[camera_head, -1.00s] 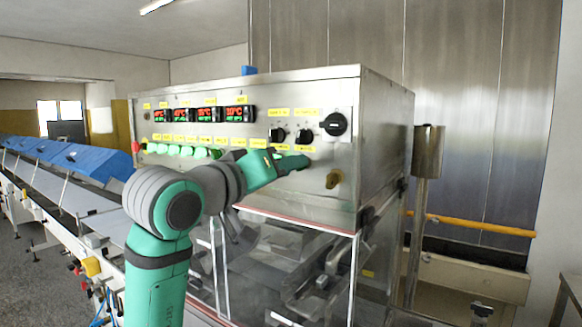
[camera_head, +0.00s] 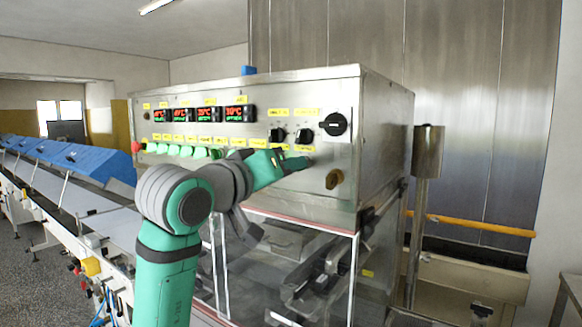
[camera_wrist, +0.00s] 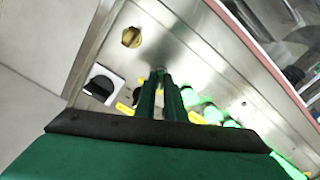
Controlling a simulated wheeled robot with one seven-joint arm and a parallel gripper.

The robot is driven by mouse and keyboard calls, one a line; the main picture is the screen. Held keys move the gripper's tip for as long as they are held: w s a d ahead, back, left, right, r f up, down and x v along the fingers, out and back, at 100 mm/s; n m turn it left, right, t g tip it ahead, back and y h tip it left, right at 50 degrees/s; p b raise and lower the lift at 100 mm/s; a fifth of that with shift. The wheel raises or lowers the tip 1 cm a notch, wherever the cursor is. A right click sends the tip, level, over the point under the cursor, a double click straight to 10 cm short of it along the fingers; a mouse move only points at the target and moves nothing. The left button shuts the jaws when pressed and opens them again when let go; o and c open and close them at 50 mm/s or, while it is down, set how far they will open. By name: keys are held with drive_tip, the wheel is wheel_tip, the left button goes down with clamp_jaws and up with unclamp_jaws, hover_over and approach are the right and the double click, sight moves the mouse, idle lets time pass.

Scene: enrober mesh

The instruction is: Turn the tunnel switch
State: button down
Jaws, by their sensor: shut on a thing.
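The steel control panel (camera_head: 230,170) carries two black selector knobs (camera_head: 304,136), a larger black rotary switch (camera_head: 333,124) and a brass-coloured knob (camera_head: 334,179). My gripper (camera_head: 304,162) is at the panel face, below the right black knob and left of the brass knob. Its fingers (camera_wrist: 160,80) are close together with their tips at the panel, shut on a small switch that they almost wholly hide. I take it as the tunnel switch; its label is too small to read. The wrist view also shows the brass knob (camera_wrist: 131,37) and the large rotary switch (camera_wrist: 100,87).
Lit green buttons (camera_head: 186,151) and red displays (camera_head: 205,114) lie left of my gripper. A red button (camera_head: 136,147) is at the panel's left end. A clear-walled housing (camera_head: 290,262) stands below. A conveyor with blue covers (camera_head: 95,161) runs at left.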

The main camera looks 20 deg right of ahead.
drive_tip(key=m, duration=1.1)
idle(0.3)
drive_tip(key=shift+m, duration=0.4)
drive_tip(key=c, duration=1.8)
unclamp_jaws()
drive_tip(key=shift+c, duration=0.2)
drive_tip(key=shift+s+a, duration=0.1)
drive_tip(key=v, duration=1)
drive_tip(key=shift+s+a, duration=0.2)
